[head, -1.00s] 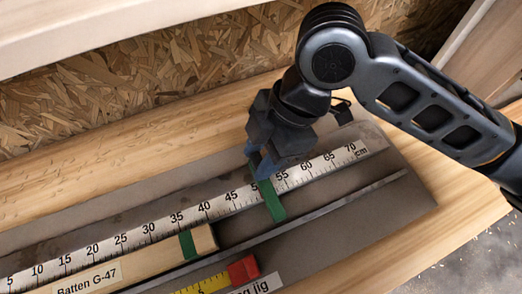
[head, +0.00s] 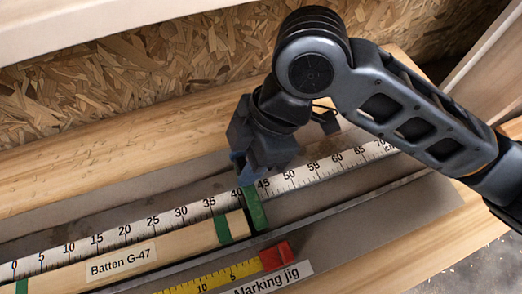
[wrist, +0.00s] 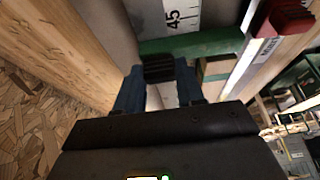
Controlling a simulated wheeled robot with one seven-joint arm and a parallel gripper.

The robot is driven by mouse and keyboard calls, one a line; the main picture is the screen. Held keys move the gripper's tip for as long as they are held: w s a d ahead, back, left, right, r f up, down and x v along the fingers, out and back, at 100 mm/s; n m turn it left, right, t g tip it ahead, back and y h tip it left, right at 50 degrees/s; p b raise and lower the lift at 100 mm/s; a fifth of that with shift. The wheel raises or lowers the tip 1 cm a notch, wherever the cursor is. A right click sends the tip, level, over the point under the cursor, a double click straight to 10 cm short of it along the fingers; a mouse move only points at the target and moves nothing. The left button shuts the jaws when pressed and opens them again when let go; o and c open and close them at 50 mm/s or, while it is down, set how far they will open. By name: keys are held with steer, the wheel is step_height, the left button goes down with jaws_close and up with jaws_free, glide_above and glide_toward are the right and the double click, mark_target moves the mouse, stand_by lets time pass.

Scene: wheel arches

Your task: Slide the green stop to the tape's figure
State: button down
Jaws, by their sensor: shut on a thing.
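The green stop (head: 257,214) is a narrow bar lying across the jig, its upper end by the white scale (head: 124,230), between the 40 and 45 figures. My gripper (head: 246,180) is shut on the stop's upper end. In the wrist view the green stop (wrist: 190,44) lies across my blue fingertips (wrist: 158,70), beside the scale's 45.
The wooden batten (head: 180,245), labelled Batten G-47, carries green bands; its right end lies very close to the stop, and I cannot tell whether they touch. A raised rail (head: 345,208) runs along the jig. The channel right of the stop is clear.

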steer(key=shift+s+a, duration=0.1)
steer(key=shift+a, duration=0.35)
steer(key=c, duration=0.7)
jaws_free()
steer(key=shift+d+r, duration=0.15)
steer(key=shift+r, duration=0.3)
steer(key=shift+w+d+r+b, duration=0.3)
steer(key=shift+d+r+b, duration=0.05)
steer(key=shift+d+r, duration=0.5)
steer(key=w+d, duration=0.1)
steer(key=d, duration=0.2)
steer(key=w+d+b, duration=0.1)
steer(key=d, duration=0.3)
steer(key=w+d+b, duration=0.1)
steer(key=d, duration=0.2)
steer(key=shift+d+r, duration=0.1)
steer(key=shift+d, duration=0.25)
